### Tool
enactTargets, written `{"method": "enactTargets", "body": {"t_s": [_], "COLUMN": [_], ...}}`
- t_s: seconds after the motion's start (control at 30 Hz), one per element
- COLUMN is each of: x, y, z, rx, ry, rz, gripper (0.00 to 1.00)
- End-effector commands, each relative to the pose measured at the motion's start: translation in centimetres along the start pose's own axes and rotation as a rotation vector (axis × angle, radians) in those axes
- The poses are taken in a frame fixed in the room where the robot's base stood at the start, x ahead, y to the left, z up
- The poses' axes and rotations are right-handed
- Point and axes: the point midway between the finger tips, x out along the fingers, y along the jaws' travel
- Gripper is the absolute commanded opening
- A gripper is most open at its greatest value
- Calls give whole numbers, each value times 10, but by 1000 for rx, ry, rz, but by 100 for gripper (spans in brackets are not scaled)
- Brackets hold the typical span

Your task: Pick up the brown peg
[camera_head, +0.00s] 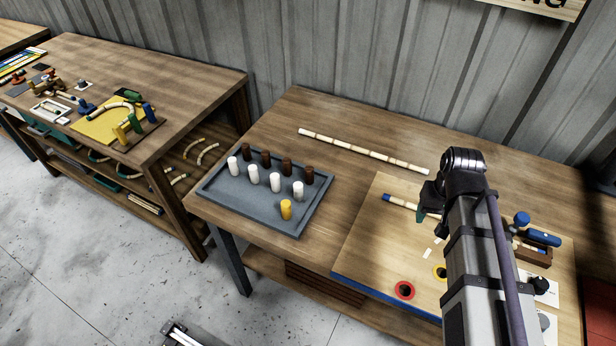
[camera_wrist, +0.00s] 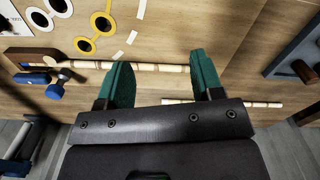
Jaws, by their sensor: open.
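Several brown pegs (camera_head: 287,166) stand upright in a row along the back of a grey tray (camera_head: 262,221) in the head view. Part of a brown peg (camera_wrist: 303,70) shows at the right edge of the wrist view, beside the tray wall (camera_wrist: 283,62). My gripper (camera_wrist: 160,62) has green fingers, spread apart. It hangs over the light board, above a rattan pole (camera_wrist: 150,67), with nothing visibly held. It is well to the right of the tray in the head view, where my arm mostly hides it.
White pegs (camera_head: 275,182) and a yellow peg (camera_head: 286,209) share the tray. A long rattan pole (camera_head: 362,150) lies behind. The light board (camera_head: 368,247) carries a red ring (camera_head: 404,290); blue-handled tools (camera_head: 540,238) lie right. Bare tabletop separates tray and board.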

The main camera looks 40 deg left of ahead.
Motion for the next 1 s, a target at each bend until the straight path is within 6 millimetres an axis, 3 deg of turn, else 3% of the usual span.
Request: {"method": "enactTargets", "body": {"t_s": [0.03, 0.07, 0.1, 0.17, 0.2, 0.3, 0.4, 0.47, 0.63, 0.9, 1.0], "x": [3, 4, 5, 7, 8, 10, 10, 10, 14, 66, 70], "y": [-36, -58, -94, -155, -199, -291, -340, -343, -340, -339, -339], "z": [-32, -46, -67, -98, -116, -148, -176, -191, -187, -187, -188], "rx": [-69, -110, -171, -268, -333, -461, -523, -529, -545, -544, -543], "ry": [0, 0, 0, 0, 0, 0, 0, 0, 1, 1, 1], "rz": [0, 0, 0, 0, 0, 0, 0, 0, -1, -1, -1], "gripper": [61, 61, 61, 61, 61, 61, 61, 61, 61, 61, 61]}}
